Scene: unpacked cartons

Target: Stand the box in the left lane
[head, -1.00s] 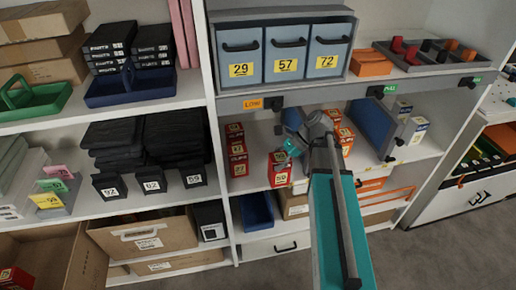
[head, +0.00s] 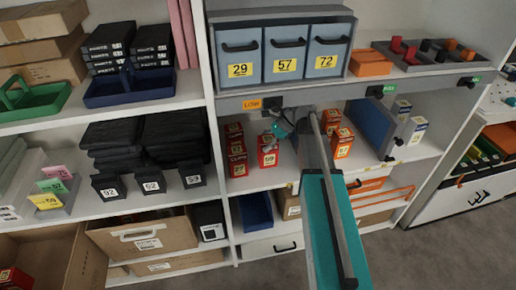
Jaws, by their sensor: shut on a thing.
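A red box (head: 267,150) with a yellow label is at my gripper (head: 279,131), inside the middle shelf bay. My gripper is shut on it from above and behind; the fingertips are small and partly hidden. The box looks upright. Just to its left is a column of similar red boxes (head: 236,150), one behind another, at the left side of the bay. A narrow gap shows between them and the held box. I cannot tell whether the held box touches the shelf (head: 262,180).
Orange-red boxes (head: 343,142) stand right of my arm, then a blue panel (head: 372,125) and white-blue boxes (head: 418,130). The shelf edge above carries an orange LOW tag (head: 252,104) and dark clips.

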